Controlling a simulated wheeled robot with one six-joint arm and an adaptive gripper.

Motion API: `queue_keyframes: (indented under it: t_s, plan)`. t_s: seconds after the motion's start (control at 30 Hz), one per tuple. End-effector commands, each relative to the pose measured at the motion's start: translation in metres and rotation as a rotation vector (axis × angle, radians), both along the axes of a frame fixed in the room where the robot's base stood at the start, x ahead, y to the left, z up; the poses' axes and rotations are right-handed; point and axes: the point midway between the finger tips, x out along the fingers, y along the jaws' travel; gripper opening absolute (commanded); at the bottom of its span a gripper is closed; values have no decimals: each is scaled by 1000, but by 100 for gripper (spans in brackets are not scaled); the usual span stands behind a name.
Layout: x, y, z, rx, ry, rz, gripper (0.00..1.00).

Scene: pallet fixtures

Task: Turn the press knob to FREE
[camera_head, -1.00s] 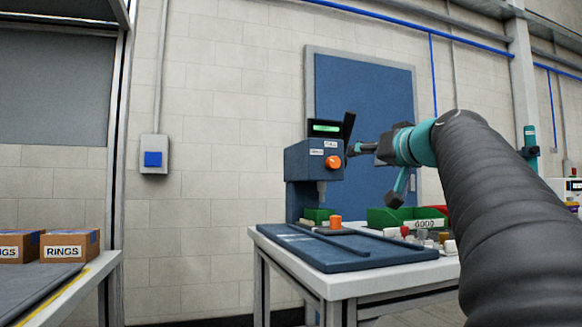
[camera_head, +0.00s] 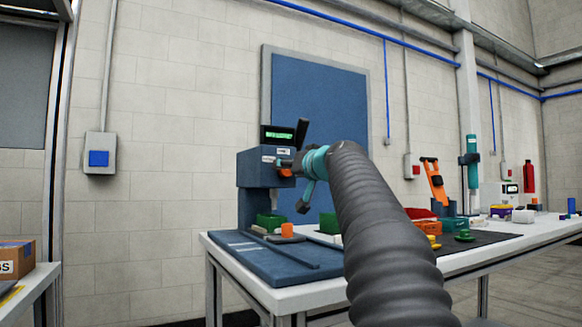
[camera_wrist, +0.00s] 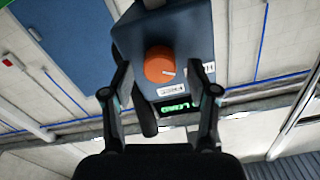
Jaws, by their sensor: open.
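The blue press (camera_head: 256,167) stands on the left part of the workbench, with an orange round knob (camera_wrist: 159,65) on its front. The knob has a white mark on its face, pointing right in the wrist view. A small label below the knob and another to its right are too blurred to read surely. A dark display with green text (camera_wrist: 180,106) shows beside them. My gripper (camera_wrist: 163,72) is open, with one finger on either side of the knob in the wrist view; contact cannot be told. In the head view the knob (camera_head: 286,173) is partly hidden by my gripper.
A dark lever (camera_head: 301,132) stands up at the press's right. Several tools and bins crowd the bench to the right.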

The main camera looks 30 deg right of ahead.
Motion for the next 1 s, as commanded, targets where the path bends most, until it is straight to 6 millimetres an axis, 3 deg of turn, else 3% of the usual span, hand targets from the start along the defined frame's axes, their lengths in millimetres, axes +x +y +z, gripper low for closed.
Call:
queue_keyframes:
  t_s: [0.3, 0.53, 0.6, 1.0]
  plan:
    - [2, 0, -1, 0, 0, -1, 59]
    - [2, -1, 0, 0, 0, -1, 2]
    - [2, -7, -1, 1, 1, -3, 0]
    - [2, -2, 1, 89, 2, -2, 0]
